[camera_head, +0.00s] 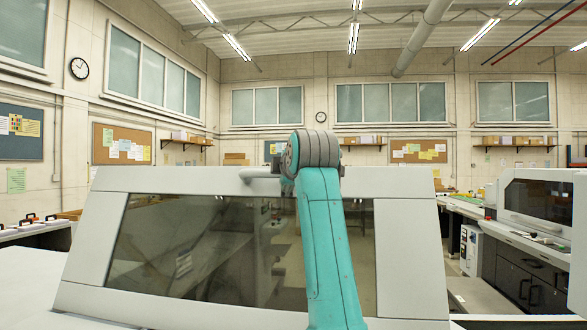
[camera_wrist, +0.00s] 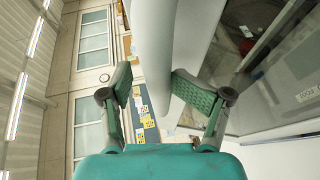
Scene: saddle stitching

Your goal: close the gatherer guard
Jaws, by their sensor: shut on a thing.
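The gatherer guard (camera_head: 410,255) is a wide light-grey frame with a dark tinted window, and it fills the middle of the head view, sloping back. Its grey handle bar (camera_head: 256,173) runs along the top edge. In the wrist view the bar (camera_wrist: 153,40) passes between the two green-padded fingers of my gripper (camera_wrist: 151,76), which is shut on it. The guard's window (camera_wrist: 245,75) shows to the right there. My teal arm hides part of the window and most of the gripper in the head view.
A grey machine with a dark window (camera_head: 537,199) and a dark cabinet (camera_head: 525,275) stand at the right. A counter with trays (camera_head: 35,228) is at the far left. Wall shelves and notice boards (camera_head: 122,144) are well behind.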

